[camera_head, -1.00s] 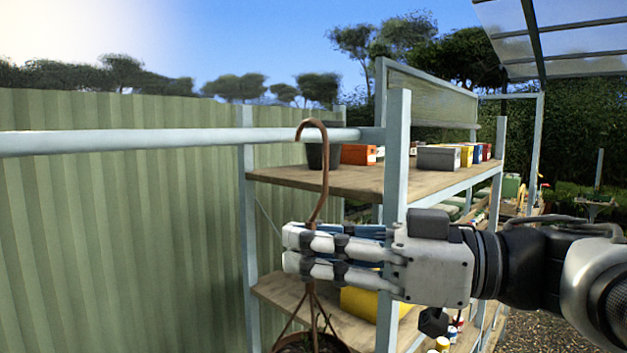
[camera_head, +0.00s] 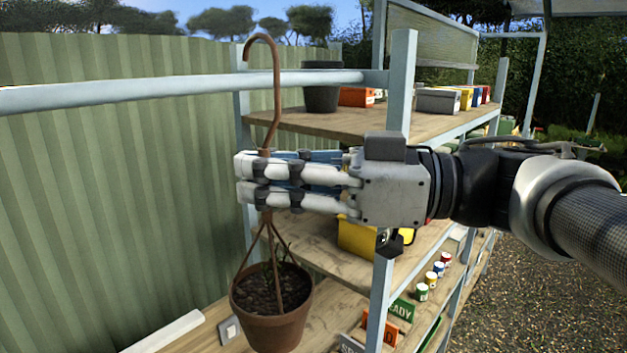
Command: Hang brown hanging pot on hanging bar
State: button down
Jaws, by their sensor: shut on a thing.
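The brown hanging pot (camera_head: 271,325) holds dark soil and hangs upright below my gripper on thin brown straps. Its brown hanger stem (camera_head: 275,110) runs up to an open curved hook. My gripper (camera_head: 262,180) is shut around the stem, below the hook, and hides part of it. The hanging bar (camera_head: 150,92) is a pale blue-grey horizontal rail crossing from the left to the shelf post. The stem passes in front of the bar, and the hook's curve and tip show above it. I cannot tell whether the stem touches the bar.
The shelf post (camera_head: 399,90) stands just behind my gripper. The upper shelf (camera_head: 350,122) carries a dark pot (camera_head: 321,92) and several boxes. Lower shelves hold a yellow box (camera_head: 356,238), small cans and signs. A green corrugated fence (camera_head: 100,200) fills the left.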

jog(key=w+a+f+b, duration=0.1)
jog(key=w+a+f, duration=0.1)
jog(key=w+a, duration=0.5)
jog(key=shift+w+a+f+b, duration=0.15)
jog(key=shift+w+a+b, duration=0.2)
jog(key=shift+a, duration=0.65)
dwell(0.4)
jog(key=c, duration=1.6)
grip_release()
jog(key=shift+f, duration=0.1)
